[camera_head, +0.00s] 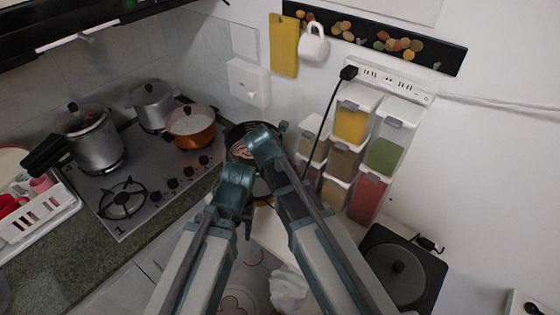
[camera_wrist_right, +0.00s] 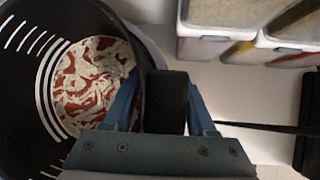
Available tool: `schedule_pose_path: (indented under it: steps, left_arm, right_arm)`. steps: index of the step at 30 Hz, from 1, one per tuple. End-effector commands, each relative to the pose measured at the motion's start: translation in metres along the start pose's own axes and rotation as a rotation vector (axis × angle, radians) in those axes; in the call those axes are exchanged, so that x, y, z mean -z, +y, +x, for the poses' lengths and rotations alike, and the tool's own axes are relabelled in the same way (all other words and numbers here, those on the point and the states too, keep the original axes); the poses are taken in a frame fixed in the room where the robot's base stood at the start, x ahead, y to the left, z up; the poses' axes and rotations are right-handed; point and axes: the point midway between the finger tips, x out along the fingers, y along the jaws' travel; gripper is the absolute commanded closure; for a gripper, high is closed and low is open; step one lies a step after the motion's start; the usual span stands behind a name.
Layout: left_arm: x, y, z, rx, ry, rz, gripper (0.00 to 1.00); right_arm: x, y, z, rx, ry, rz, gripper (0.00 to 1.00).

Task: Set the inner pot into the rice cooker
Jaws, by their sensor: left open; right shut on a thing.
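The inner pot (camera_head: 234,134) is dark and round, behind my grippers in the head view. In the right wrist view the pot (camera_wrist_right: 28,95) has white level marks on its dark wall and a red-and-white patterned bottom. My right gripper (camera_head: 268,134) is at its right rim, shut on a black handle-like block (camera_wrist_right: 166,102). A pale curved wall (camera_wrist_right: 148,48) shows just outside the rim. It may be the rice cooker's body; how the pot sits against it cannot be told. My left gripper (camera_head: 242,205) is open, nearer than the pot, and appears empty.
Stacked spice dispensers (camera_head: 370,195) stand right of the pot; they also show in the right wrist view (camera_wrist_right: 220,14). A stove (camera_head: 150,185) with several pots is at left. A black appliance with a round lid (camera_head: 400,268) stands at lower right. A black cable (camera_head: 322,125) hangs nearby.

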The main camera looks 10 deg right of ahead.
Motion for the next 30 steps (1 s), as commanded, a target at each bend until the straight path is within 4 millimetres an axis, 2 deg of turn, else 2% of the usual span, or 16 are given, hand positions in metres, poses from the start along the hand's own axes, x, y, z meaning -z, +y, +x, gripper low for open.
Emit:
schedule_pose_path:
  steps: [30]
  left_arm:
    - [0.001, 0.002, 0.021, 0.0, 0.0, -0.001, 0.5]
  right_arm:
    - [0.011, -0.002, 0.018, -0.003, -0.002, 0.002, 1.0]
